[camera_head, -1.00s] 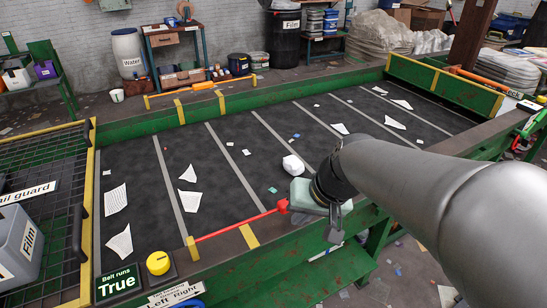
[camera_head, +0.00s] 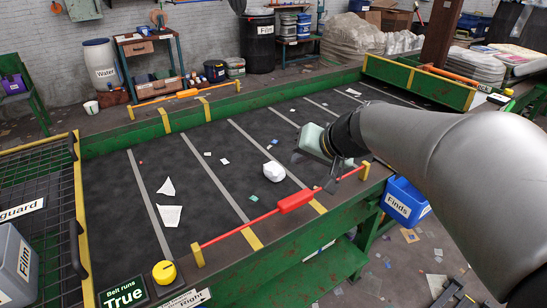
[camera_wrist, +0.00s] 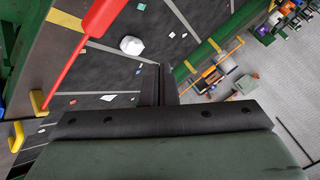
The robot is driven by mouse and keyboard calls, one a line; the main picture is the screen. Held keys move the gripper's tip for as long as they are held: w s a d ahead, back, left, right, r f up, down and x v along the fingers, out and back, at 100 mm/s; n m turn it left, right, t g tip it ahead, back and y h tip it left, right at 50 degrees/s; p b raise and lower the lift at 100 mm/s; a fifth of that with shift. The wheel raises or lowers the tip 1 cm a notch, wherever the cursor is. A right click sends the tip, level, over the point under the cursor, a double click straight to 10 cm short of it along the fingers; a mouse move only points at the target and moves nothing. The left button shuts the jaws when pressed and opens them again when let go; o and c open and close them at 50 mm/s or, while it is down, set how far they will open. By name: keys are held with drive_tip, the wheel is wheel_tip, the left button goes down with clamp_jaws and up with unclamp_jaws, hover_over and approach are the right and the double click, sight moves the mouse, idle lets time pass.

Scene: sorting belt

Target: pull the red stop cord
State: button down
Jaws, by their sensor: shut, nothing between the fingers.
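The red stop cord (camera_head: 240,229) runs along the near edge of the belt between two yellow posts, with a thick red handle (camera_head: 297,201) at its middle. In the wrist view the handle (camera_wrist: 101,18) lies at the upper left, left of my fingers, and the cord slants down from it to a yellow post. My gripper (camera_head: 332,182) is just right of the handle in the head view. In the wrist view my gripper's fingers (camera_wrist: 160,85) are together and empty, apart from the handle. The gap in height between them is hard to judge.
The dark belt (camera_head: 225,150) carries a white lump (camera_head: 274,172) and paper scraps. A sign reading "Belt runs True" (camera_head: 124,291) and a yellow knob (camera_head: 164,272) are at the near left. A blue "Finds" bin (camera_head: 404,203) hangs at the near right. An orange handle (camera_head: 187,93) is across the belt.

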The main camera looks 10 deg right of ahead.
drive_tip(key=b, duration=0.5)
hover_over(298, 199)
wheel_tip(298, 199, down, 7)
drive_tip(key=shift+s+d+f, duration=0.1)
drive_tip(key=shift+f+b, duration=0.55)
drive_tip(key=shift+f, duration=0.15)
idle(1.1)
drive_tip(key=shift+f+b, duration=0.3)
drive_tip(key=shift+b, duration=0.35)
drive_tip(key=shift+f+b, duration=1.65)
drive_tip(key=shift+b, duration=0.25)
idle(1.3)
drive_tip(key=shift+r, duration=0.1)
drive_tip(key=shift+r+p, duration=1.25)
drive_tip(key=shift+r, duration=0.75)
